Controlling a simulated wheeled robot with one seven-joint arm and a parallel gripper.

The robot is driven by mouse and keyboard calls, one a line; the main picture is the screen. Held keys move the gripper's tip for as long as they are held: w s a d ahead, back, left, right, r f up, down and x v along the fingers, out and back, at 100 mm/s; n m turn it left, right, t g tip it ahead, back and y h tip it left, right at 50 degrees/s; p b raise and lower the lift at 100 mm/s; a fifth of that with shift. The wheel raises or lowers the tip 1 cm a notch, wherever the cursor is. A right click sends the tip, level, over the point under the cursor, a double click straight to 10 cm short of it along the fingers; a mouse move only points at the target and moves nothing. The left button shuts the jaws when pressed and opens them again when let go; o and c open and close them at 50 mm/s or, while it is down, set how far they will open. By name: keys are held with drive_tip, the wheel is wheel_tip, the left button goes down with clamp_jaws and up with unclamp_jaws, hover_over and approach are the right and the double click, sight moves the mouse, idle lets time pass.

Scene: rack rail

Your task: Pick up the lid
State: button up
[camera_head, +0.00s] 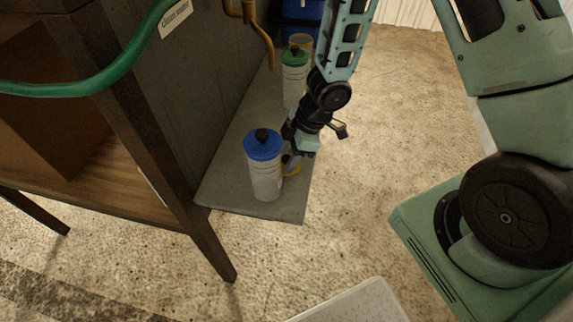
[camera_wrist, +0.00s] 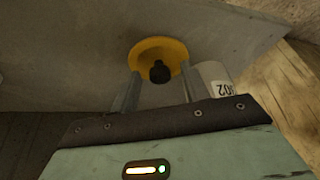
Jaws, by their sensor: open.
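A yellow round lid with a black knob (camera_wrist: 160,52) lies on the grey shelf (camera_wrist: 60,60) in the wrist view. In the head view only part of the yellow lid (camera_head: 292,168) shows, behind the blue-lidded bottle and under my gripper. My gripper (camera_head: 290,150) is low over the shelf, pointing down at the lid. In the wrist view my gripper (camera_wrist: 158,84) is open, with its two fingers apart and the black knob between and just beyond their tips. Nothing is held. Whether a finger touches the lid I cannot tell.
A white bottle with a blue lid (camera_head: 264,165) stands close beside my gripper; a labelled white cylinder (camera_wrist: 214,76) shows by the right finger. A green-lidded bottle (camera_head: 294,72) stands farther back. A dark wooden cabinet (camera_head: 170,110) borders the shelf on the left.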

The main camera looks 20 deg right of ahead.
clamp_jaws()
drive_tip(key=shift+r, duration=0.1)
